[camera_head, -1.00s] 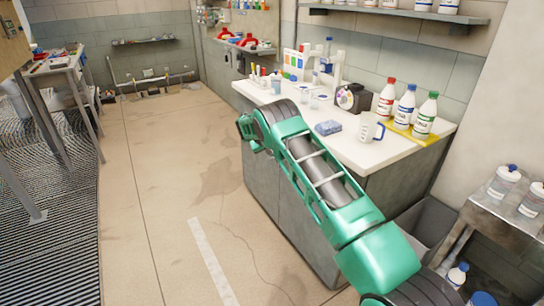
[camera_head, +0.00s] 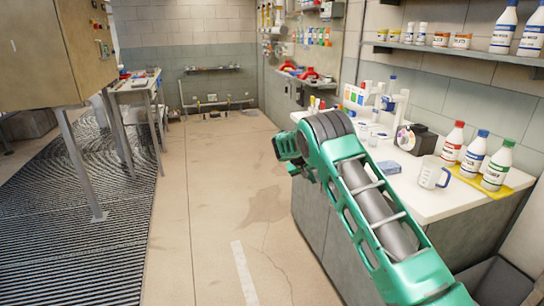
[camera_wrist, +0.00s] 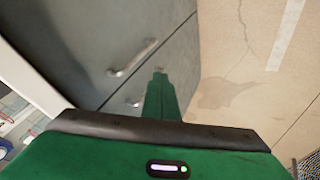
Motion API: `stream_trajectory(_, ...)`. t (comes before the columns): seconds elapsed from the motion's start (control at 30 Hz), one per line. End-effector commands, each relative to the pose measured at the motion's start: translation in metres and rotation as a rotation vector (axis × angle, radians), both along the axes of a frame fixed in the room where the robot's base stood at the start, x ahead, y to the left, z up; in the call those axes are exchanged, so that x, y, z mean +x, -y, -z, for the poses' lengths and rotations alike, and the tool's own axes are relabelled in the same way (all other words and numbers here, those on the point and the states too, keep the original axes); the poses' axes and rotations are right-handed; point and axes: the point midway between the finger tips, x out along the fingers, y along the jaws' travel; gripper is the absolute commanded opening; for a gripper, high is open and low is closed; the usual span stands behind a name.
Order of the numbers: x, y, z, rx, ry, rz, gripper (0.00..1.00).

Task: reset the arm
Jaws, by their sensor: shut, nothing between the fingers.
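My gripper (camera_wrist: 160,78) is shut and empty in the wrist view, its narrow green fingers together and pointing at the grey cabinet front and the floor. It touches nothing that I can see. In the head view my green arm rises from the lower right and bends in front of the white counter (camera_head: 462,204). The arm's links cover part of the counter's left end and front, and the fingertips cannot be made out there.
Cabinet handles (camera_wrist: 132,58) are close ahead in the wrist view. A measuring jug (camera_head: 430,174) and capped bottles (camera_head: 472,155) stand on the counter. A wall shelf (camera_head: 450,50) holds jars and bottles. The floor (camera_head: 215,200) left of the counter is clear; a table (camera_head: 140,84) stands farther left.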

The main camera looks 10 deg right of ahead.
Motion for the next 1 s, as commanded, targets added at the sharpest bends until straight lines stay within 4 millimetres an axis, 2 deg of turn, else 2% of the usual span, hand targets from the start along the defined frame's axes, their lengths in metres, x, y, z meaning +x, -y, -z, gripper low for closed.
stream_trajectory(0.17, -0.02, 0.021, -0.029, 0.022, -0.012, 0.031, 0.0)
stream_trajectory(0.37, -0.075, 0.061, -0.085, 0.076, -0.047, 0.095, 0.0)
stream_trajectory(0.57, -0.145, 0.094, -0.133, 0.138, -0.084, 0.157, 0.0)
stream_trajectory(0.7, -0.2, 0.111, -0.161, 0.185, -0.107, 0.196, 0.0)
stream_trajectory(1.0, -0.327, 0.13, -0.203, 0.29, -0.156, 0.268, 0.0)
